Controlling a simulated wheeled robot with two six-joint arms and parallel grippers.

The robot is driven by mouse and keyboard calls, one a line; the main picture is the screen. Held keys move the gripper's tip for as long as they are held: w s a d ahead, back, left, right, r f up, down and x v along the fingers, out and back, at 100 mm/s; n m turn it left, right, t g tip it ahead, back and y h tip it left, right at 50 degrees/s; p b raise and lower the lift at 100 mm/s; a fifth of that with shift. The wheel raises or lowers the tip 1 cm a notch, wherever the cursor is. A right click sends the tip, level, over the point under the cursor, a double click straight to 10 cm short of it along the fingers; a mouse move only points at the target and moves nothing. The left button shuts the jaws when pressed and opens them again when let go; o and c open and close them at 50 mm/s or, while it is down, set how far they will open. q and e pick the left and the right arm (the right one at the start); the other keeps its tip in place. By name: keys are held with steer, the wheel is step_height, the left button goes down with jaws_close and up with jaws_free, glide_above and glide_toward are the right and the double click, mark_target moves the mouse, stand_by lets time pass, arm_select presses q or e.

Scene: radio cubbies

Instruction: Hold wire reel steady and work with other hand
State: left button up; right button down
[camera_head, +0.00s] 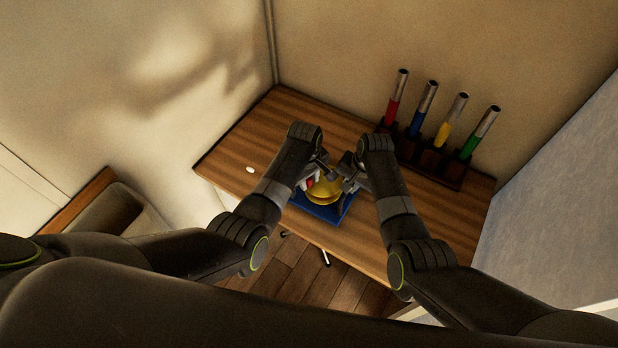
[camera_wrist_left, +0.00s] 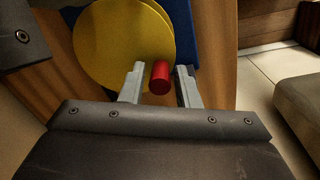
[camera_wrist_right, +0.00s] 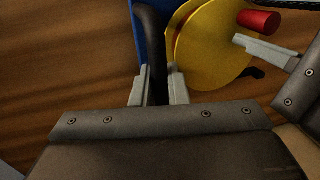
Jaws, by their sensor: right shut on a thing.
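The wire reel (camera_head: 325,193) has yellow round discs and stands on a blue base (camera_head: 322,213) on the wooden desk. A red knob (camera_wrist_left: 160,77) sticks out from the reel's face. My left gripper (camera_wrist_left: 159,84) is open, with its fingers on either side of the knob and small gaps showing. My right gripper (camera_wrist_right: 158,84) is shut on a black curved bar (camera_wrist_right: 155,45) beside the reel and the blue base. The reel also shows in the right wrist view (camera_wrist_right: 215,55). In the head view my grippers partly hide the reel.
A dark rack (camera_head: 437,164) at the back right of the desk (camera_head: 245,140) holds red, blue, yellow and green tubes with metal tops. A small white object (camera_head: 249,169) lies on the left of the desk. Walls close in the back and right.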

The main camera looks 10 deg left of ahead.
arm_select(q)
jaws_close()
steer(key=m, duration=0.1)
steer(key=w+m, duration=0.1)
steer(key=m, duration=0.1)
steer(key=w+a+m, duration=0.1)
steer(key=m, duration=0.2)
steer(key=w+m, duration=0.1)
steer(key=m, duration=0.2)
steer(key=shift+w+d+m+h, duration=0.1)
steer(key=shift+w+m+h, duration=0.2)
steer(key=shift+w+m, duration=0.1)
steer(key=shift+w+d+m, duration=0.15)
steer(key=shift+w+m, duration=0.1)
steer(key=shift+m, duration=0.6)
steer(key=shift+w+d+m, duration=0.1)
steer(key=shift+w+m, duration=0.15)
steer(key=shift+m, duration=0.55)
steer(key=shift+w+d+m, duration=0.15)
steer(key=shift+w+m, duration=0.1)
steer(key=shift+m, duration=0.6)
steer(key=shift+o, duration=1.6)
jaws_free()
